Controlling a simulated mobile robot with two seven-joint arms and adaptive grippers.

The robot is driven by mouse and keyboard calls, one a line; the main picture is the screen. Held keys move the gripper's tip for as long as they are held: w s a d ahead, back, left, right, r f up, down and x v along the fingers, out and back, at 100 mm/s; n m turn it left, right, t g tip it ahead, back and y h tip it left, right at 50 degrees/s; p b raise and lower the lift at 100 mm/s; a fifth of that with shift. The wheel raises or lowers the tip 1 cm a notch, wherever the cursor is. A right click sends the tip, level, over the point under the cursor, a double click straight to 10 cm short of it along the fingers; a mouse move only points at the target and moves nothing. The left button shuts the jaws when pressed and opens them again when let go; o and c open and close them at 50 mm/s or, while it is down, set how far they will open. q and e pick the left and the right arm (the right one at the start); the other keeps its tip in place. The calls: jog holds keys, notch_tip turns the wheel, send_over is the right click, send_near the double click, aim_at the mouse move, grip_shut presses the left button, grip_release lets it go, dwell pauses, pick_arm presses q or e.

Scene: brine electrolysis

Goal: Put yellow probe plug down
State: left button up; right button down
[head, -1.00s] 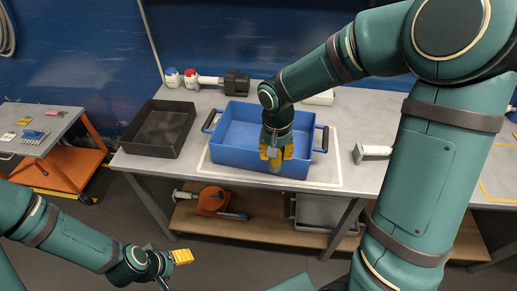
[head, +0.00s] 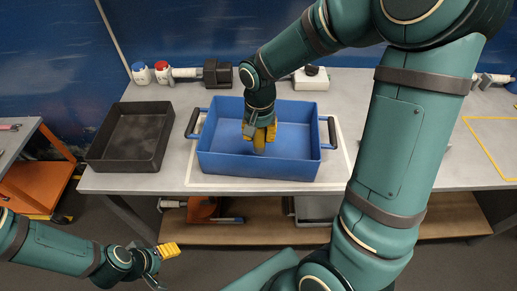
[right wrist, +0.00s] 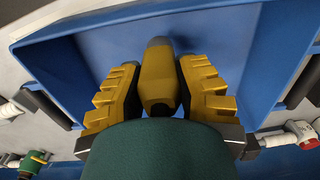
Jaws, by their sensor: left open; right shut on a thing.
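The yellow probe plug (head: 259,147) is a yellow cylinder with a grey end, seen closely in the right wrist view (right wrist: 158,75). My right gripper (head: 260,134) is shut on it, with one yellow ridged finger on each side. It holds the plug pointing down over the inside of the blue bin (head: 215,161). I cannot tell whether the plug touches the bin floor. The bin also shows around the plug in the right wrist view (right wrist: 220,30). My left gripper (head: 160,253) is open and empty, low in front of the table.
A black tray (head: 93,156) stands left of the blue bin on the grey table. An orange cart (head: 45,170) stands at far left. The blue bin looks otherwise empty.

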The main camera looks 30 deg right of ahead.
aim_at(259, 149)
jog(key=shift+w+f+b, duration=0.1)
jog(key=shift+f+b, duration=0.7)
jog(key=shift+f, duration=2.75)
jog(key=shift+f, duration=0.1)
jog(key=c, duration=0.8)
grip_release()
jog(key=shift+o, duration=0.2)
jog(key=shift+r, duration=0.35)
notch_tip(259, 149, up, 12)
jog(key=p, duration=0.3)
jog(key=shift+f, duration=0.2)
